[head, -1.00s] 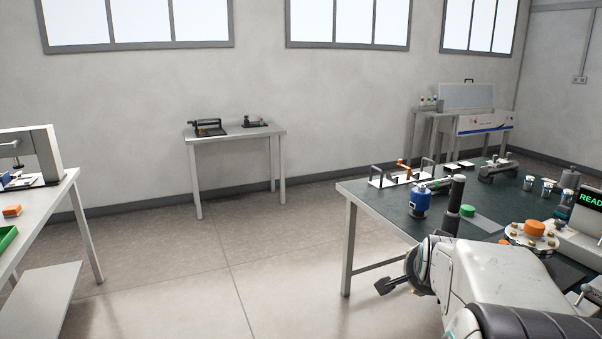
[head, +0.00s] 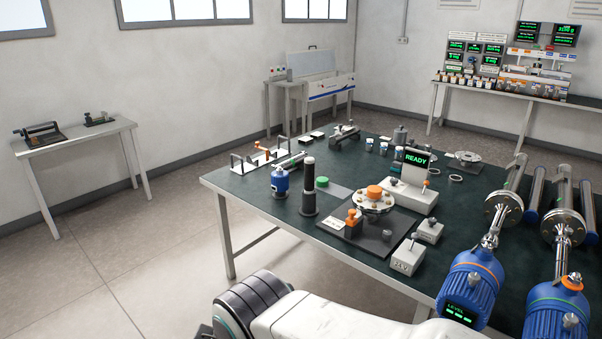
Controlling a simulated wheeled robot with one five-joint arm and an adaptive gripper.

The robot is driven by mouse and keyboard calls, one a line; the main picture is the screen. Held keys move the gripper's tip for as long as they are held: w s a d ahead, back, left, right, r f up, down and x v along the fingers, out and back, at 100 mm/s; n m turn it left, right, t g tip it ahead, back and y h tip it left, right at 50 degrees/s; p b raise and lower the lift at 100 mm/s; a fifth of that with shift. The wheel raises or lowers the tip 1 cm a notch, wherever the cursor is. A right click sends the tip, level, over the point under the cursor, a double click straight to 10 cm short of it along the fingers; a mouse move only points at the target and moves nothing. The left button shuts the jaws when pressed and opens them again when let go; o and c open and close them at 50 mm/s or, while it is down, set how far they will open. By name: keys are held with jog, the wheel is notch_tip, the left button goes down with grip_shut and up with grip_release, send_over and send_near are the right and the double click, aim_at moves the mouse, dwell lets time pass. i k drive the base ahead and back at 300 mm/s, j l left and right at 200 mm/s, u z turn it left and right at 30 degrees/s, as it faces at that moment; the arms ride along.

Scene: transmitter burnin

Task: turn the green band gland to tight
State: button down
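A blue transmitter housing with a green band (head: 557,308) stands at the lower right, partly cut off by the bottom edge. An orange piece (head: 572,283) with a small metal part sits at its upper right side. I cannot tell how tight its gland is. A second blue transmitter (head: 472,287), with an orange band and a lit level display, stands to its left. My arm crosses the bottom of the head view, with a dark ribbed joint at its left end. My gripper is not in view.
The dark green bench (head: 240,189) carries a READY display unit (head: 413,180), a round flange fixture (head: 372,204), a black post (head: 309,190) and small grey boxes (head: 408,257). A side table (head: 75,139) stands at the left. Floor left of the bench is clear.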

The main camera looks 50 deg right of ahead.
aim_at(572, 281)
jog(key=z, duration=3.25)
